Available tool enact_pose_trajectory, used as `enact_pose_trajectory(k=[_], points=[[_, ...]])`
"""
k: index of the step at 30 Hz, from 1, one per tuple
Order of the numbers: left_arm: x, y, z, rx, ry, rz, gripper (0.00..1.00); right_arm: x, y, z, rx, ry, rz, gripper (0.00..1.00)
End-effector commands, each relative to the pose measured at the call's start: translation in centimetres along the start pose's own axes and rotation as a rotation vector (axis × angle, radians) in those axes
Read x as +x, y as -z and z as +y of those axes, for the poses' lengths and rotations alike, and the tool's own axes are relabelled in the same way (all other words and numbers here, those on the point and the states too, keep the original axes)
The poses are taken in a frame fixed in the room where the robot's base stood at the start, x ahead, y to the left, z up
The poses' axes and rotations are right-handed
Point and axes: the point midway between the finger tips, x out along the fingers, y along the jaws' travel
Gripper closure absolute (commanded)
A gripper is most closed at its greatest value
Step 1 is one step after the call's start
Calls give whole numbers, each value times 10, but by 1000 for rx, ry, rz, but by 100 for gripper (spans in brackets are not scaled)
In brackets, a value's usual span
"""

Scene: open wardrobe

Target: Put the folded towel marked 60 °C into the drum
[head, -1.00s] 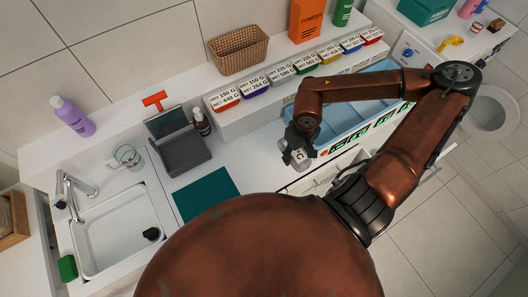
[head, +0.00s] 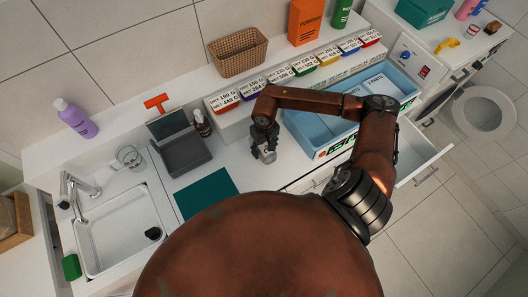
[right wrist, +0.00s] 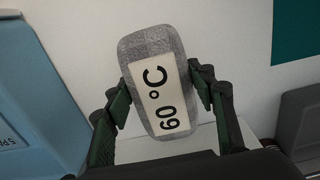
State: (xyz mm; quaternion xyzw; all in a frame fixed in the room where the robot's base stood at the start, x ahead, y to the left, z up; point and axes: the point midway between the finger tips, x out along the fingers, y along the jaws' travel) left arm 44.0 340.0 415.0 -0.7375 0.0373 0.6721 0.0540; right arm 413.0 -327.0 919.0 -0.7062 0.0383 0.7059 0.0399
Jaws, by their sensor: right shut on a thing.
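The folded towel (right wrist: 160,85) is a small grey bundle with a white label reading 60 °C. My right gripper (right wrist: 157,95) is shut on it, with a dark finger on each side. In the head view the right gripper (head: 264,143) holds the towel (head: 268,157) above the white counter, between the grey scale and the blue tray. A white round ring with a grey middle (head: 485,110) stands at the right by the white machine; I cannot tell whether it is the drum's mouth or its door. The drum's inside is not clearly visible. My left gripper is not in view.
A blue tray (head: 303,127) with labelled packs lies right of the gripper. An open drawer (head: 425,160) juts out below it. A grey scale (head: 183,152), brown bottle (head: 202,122) and teal mat (head: 207,193) are to the left. Colour-lidded boxes (head: 238,105) line the back.

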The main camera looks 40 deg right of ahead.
Motion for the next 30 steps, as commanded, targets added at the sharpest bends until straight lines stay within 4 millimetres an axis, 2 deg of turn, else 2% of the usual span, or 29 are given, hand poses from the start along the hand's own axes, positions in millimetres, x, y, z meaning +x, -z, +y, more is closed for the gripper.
enact_pose_trajectory(k=[7, 19, 20, 27, 30], points=[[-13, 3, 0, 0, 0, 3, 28, 30, 1, -1, 1, 1, -2, 74], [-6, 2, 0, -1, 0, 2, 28, 37, 2, 0, 0, -1, 1, 74], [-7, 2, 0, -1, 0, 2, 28, 36, 1, 0, 0, -1, 0, 48], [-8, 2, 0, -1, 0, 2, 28, 35, 1, 0, 0, 0, 0, 32], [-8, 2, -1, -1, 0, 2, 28, 35, 1, 0, 0, 0, 0, 32]])
